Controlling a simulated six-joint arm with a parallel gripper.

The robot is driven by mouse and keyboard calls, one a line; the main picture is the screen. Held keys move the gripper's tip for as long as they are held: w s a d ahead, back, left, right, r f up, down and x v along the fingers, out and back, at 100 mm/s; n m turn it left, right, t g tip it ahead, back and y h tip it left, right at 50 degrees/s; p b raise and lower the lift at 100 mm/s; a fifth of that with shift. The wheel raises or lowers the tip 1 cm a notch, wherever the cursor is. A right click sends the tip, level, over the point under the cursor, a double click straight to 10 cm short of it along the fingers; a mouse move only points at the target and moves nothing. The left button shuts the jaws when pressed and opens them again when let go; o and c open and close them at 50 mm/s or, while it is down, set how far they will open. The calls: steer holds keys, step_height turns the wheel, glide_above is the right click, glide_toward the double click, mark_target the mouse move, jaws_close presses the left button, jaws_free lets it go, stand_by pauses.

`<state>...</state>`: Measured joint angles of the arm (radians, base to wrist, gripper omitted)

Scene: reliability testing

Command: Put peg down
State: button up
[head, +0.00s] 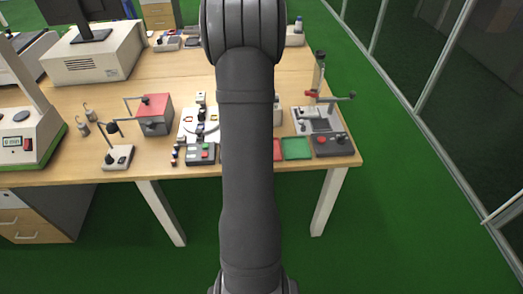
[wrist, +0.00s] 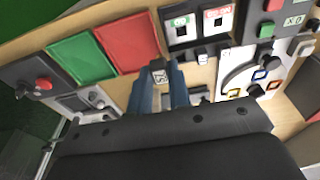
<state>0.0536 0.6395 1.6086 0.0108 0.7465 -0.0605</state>
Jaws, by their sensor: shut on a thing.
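In the wrist view my gripper (wrist: 162,88) has its two blue fingers closed on a small peg. The peg (wrist: 160,76) shows a pale end face with dark marking between the fingertips. The rest of the peg is hidden by the fingers and the gripper body. A red tray (wrist: 127,42) and a green tray (wrist: 82,60) lie side by side just beyond the fingertips. Whether the peg touches the table I cannot tell. In the head view my arm hides the gripper and peg; the green tray (head: 296,148) shows right of the arm.
A unit with two square windows (wrist: 200,25) stands close beyond the fingers. A white plate with a dial (wrist: 250,72) lies to the right. A control box with a red knob (head: 334,144) stands near the table's right edge.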

steer(key=s+d+r, duration=0.1)
steer(key=s+d, duration=0.1)
steer(key=d, duration=0.5)
steer(key=s+d+r, duration=0.1)
steer(key=s+d, duration=0.2)
steer(key=d, duration=0.4)
steer(key=w+a+f, duration=0.4)
steer(key=w+a, duration=0.1)
steer(key=w+a+f, duration=0.2)
steer(key=a, duration=0.1)
steer(key=shift+w+a+f, duration=0.1)
steer(key=shift+w+f, duration=0.15)
steer(key=shift+f, duration=2.1)
steer(key=shift+f, duration=0.1)
steer(key=o, duration=0.8)
steer(key=shift+o, duration=0.2)
step_height(320, 180, up, 12)
steer(key=s, duration=0.1)
steer(key=shift+s, duration=0.4)
